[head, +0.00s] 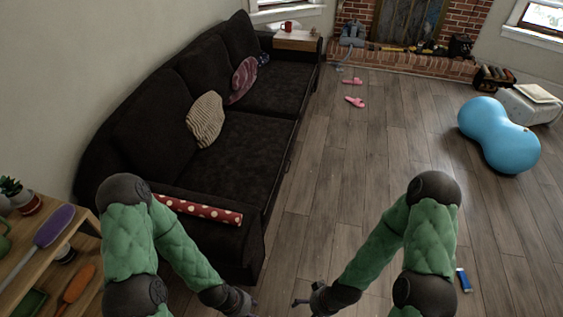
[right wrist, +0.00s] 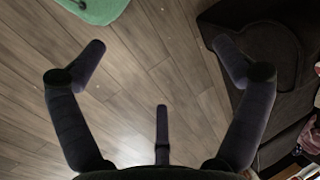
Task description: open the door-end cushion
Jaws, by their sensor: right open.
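The dark sofa (head: 165,125) runs along the left wall in the head view. It has a near seat cushion (head: 245,150) and a far seat cushion (head: 275,88), both lying flat. No door is visible, so I cannot tell which is the door-end one. My left gripper (head: 250,304) is at the bottom edge, just in front of the sofa's near arm; its jaws are too small and cut off to judge. My right gripper (head: 298,302) is over the floor, right of the sofa; its wrist view shows spread, empty fingers (right wrist: 158,45).
A striped pillow (head: 205,120) and a pink pillow (head: 243,78) lie on the sofa. A red dotted roll (head: 200,210) lies on its near arm. A wooden shelf (head: 45,265) stands left. Pink slippers (head: 355,102), a blue ball (head: 500,135) and a blue object (head: 464,280) are on the floor.

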